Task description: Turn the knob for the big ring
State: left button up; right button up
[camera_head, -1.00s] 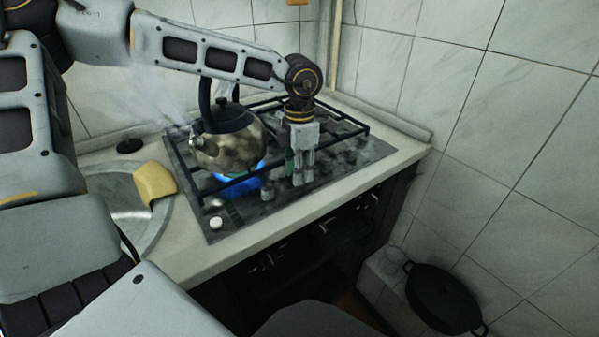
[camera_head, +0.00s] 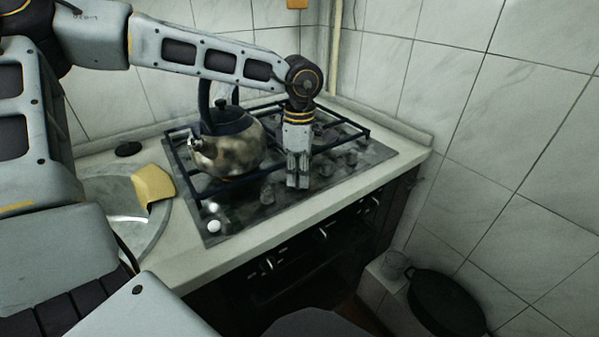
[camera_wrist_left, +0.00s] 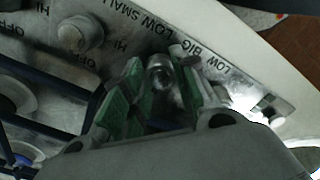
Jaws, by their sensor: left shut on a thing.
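The stove (camera_head: 232,222) has a row of knobs along its front edge. My left gripper (camera_head: 297,184) points down at this row. In the left wrist view my left gripper (camera_wrist_left: 162,88) has its green-padded fingers on both sides of a metal knob (camera_wrist_left: 160,72), shut on it. The label BIG (camera_wrist_left: 187,57) is printed beside this knob. A neighbouring knob (camera_wrist_left: 80,35) stands near the label SMALL. In the head view the gripper hides the held knob. My right gripper is not in view.
A stained kettle (camera_head: 228,150) stands on the black grate left of my gripper; no flame shows under it. A yellow sponge-like block (camera_head: 153,184) lies at the sink's edge (camera_head: 150,232). A dark pot (camera_head: 445,303) is low at the right.

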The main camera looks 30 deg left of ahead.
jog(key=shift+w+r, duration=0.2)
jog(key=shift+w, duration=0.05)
pick_arm(q)
jog(key=o, duration=1.1)
jog(key=shift+r, duration=6)
jog(key=shift+r, duration=0.1)
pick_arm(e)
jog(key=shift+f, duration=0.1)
